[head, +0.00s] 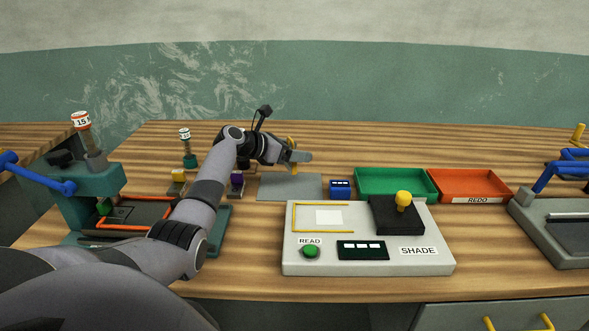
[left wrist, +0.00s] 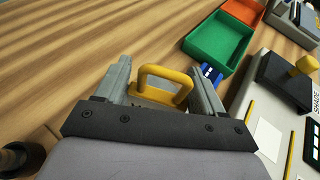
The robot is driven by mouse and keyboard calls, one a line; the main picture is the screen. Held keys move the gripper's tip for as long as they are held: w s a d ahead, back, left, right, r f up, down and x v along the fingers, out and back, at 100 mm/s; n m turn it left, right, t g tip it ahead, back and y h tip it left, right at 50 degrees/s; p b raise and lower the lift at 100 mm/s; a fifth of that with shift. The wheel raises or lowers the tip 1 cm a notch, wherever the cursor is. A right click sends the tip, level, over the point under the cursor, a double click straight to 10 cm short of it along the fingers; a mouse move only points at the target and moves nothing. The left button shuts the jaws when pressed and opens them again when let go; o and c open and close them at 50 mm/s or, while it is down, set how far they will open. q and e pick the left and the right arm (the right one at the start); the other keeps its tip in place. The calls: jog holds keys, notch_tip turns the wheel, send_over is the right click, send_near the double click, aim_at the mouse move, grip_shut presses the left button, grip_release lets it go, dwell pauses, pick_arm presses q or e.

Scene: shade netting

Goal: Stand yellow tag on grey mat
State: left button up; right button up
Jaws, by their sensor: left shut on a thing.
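The grey mat (head: 285,190) lies flat on the bench, left of the blue block. My left gripper (head: 297,157) is over the mat's far edge, shut on the yellow tag (head: 291,142). In the left wrist view the yellow tag (left wrist: 166,73) shows as a loop between the two fingers of my left gripper (left wrist: 165,82). I cannot tell whether the tag touches the mat. My right gripper is not in view.
A blue block (head: 340,190) stands just right of the mat, near the green tray (head: 396,197) and the red tray (head: 470,200). The SHADE reader (head: 368,268) is in front. A yellow-topped block (head: 178,177) and a purple block (head: 236,187) stand left.

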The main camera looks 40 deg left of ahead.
aim_at(288, 166)
pick_arm(q)
jog(key=shift+f+b, duration=0.4)
jog(key=shift+f, duration=2.15)
jog(key=shift+f, duration=0.15)
jog(key=o, duration=1)
